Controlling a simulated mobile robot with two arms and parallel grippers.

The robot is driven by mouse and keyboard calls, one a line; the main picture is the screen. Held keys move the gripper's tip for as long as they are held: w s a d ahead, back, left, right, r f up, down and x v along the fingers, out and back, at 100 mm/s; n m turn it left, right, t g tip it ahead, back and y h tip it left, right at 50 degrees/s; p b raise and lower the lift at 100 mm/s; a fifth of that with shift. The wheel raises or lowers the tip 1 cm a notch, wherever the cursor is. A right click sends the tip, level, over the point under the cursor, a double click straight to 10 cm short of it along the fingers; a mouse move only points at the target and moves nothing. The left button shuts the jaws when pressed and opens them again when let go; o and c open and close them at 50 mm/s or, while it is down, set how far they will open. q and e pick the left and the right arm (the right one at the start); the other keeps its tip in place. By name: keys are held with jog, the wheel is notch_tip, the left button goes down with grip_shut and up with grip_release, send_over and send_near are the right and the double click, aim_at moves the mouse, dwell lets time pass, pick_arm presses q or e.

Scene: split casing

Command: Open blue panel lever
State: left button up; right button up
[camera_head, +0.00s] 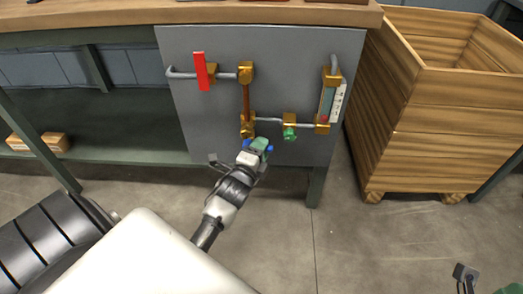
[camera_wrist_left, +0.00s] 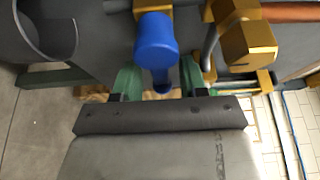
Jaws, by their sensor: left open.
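The grey panel (camera_head: 210,130) under the table carries brass pipe fittings. The blue lever (camera_head: 247,143) is low on the panel, mostly hidden behind my left gripper (camera_head: 262,146). In the left wrist view the blue lever (camera_wrist_left: 155,45) has a rounded blue end and a narrower blue part below it. My left gripper's green fingers (camera_wrist_left: 160,80) are open, one on each side of the narrower part, with gaps visible. I cannot tell how deep the lever sits between them. A part of my right arm (camera_head: 465,272) shows at the lower right; its jaw state is unclear.
A red lever (camera_head: 202,71) stands upright at the upper left, and a green valve handle (camera_head: 289,133) sits to the right of my gripper. A gauge (camera_head: 328,103) is at the panel's right. A wooden crate (camera_head: 455,130) stands beside the panel. The floor in front is clear.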

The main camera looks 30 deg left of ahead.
pick_arm(q)
jog(key=shift+w+a, duration=0.1)
jog(key=shift+w, duration=0.2)
grip_shut()
